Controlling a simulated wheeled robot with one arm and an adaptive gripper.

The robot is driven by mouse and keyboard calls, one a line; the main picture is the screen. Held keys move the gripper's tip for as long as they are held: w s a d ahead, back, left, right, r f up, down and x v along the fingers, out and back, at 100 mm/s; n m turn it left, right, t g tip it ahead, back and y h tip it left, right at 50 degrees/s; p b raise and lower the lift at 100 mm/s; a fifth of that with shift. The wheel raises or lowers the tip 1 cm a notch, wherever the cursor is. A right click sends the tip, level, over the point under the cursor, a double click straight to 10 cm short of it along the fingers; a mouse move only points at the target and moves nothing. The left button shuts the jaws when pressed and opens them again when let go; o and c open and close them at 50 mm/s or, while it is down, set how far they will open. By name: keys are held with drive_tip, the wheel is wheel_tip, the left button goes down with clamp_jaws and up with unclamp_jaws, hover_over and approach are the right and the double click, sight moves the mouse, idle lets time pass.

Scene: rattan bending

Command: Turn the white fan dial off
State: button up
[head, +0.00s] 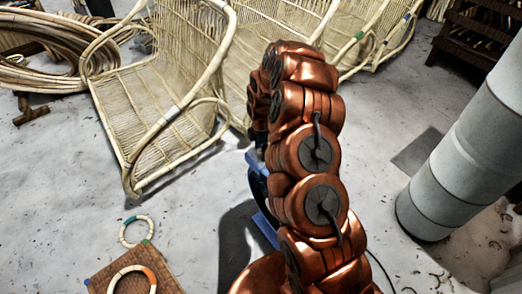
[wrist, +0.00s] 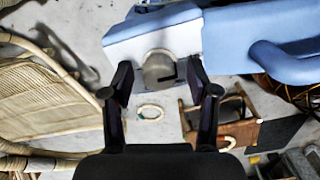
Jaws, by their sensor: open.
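The fan's blue body (wrist: 275,65) has a white panel (wrist: 120,50) in the wrist view. A round grey dial (wrist: 155,66) with a dark mark sits on this panel. My gripper (wrist: 160,78) is open, with its two black fingers on either side of the dial in the picture. I cannot tell whether they touch it. In the head view, my copper-coloured arm hides the gripper and the dial. Only blue parts of what seems to be the fan (head: 266,228) show beside the arm.
Rattan chair frames (head: 165,105) stand at the back left. A thick grey duct (head: 465,145) rises at the right. Bare floor lies between.

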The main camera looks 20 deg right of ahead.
drive_tip(key=shift+r, duration=0.1)
wheel_tip(320, 180, up, 12)
idle(0.6)
idle(0.4)
drive_tip(key=s+a+r+m, duration=0.6)
drive_tip(key=s+a+r, duration=0.5)
drive_tip(key=s, duration=0.4)
drive_tip(key=s+a+r+m+g, duration=0.1)
drive_tip(key=s+r+m, duration=0.35)
drive_tip(key=s, duration=0.75)
drive_tip(key=s+r+m+g, duration=0.1)
drive_tip(key=s+m+g, duration=0.1)
drive_tip(key=s+m, duration=0.75)
drive_tip(key=s+r+n+t+p, duration=0.1)
drive_tip(key=s+r+n+p, duration=0.1)
drive_tip(key=r+p, duration=2.1)
drive_tip(key=shift+s+a+r+n, duration=0.15)
drive_tip(key=shift+s+r+n, duration=0.25)
drive_tip(key=shift+s+r, duration=0.3)
